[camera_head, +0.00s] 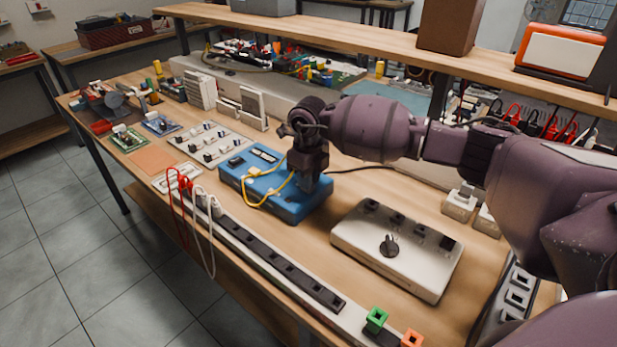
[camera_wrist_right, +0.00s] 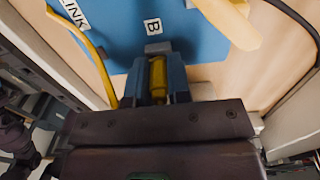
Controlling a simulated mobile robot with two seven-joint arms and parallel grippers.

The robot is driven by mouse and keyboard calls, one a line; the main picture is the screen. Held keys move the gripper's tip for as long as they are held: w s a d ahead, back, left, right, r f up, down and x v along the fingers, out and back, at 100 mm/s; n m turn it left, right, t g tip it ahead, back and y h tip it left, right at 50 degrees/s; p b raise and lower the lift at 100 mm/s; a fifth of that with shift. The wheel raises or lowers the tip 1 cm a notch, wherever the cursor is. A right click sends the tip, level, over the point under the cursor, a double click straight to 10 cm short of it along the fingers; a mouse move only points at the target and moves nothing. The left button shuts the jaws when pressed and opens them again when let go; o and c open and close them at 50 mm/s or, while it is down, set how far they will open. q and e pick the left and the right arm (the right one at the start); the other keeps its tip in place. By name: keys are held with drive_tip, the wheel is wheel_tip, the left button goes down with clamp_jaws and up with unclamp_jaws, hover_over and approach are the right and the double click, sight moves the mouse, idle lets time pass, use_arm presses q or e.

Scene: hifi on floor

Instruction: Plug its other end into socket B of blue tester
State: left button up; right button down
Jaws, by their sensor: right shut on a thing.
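The blue tester (camera_head: 287,207) lies on the bench in the middle of the head view. A yellow cable (camera_head: 256,200) loops over its front side. My right gripper (camera_head: 313,186) points down at the tester's right end. In the right wrist view, the gripper (camera_wrist_right: 160,88) is shut on the yellow plug (camera_wrist_right: 158,78), right by the "B" label (camera_wrist_right: 153,26) on the blue tester (camera_wrist_right: 120,18). A yellow cable (camera_wrist_right: 98,58) runs past on the left, by a "LINK" label. The fingers hide the socket, so I cannot tell whether the plug is seated. My left gripper is not in view.
A white box with a black knob (camera_head: 395,250) stands right of the tester. A long black socket strip (camera_head: 265,255) runs along the front edge, with red and white cables at its left end. Small boards lie to the left. A raised shelf (camera_head: 380,48) spans behind.

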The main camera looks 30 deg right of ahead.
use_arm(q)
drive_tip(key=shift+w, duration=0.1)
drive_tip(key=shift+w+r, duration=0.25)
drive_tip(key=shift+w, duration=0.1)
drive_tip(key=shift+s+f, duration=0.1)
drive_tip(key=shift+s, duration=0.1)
use_arm(e)
drive_tip(key=c, duration=1)
unclamp_jaws()
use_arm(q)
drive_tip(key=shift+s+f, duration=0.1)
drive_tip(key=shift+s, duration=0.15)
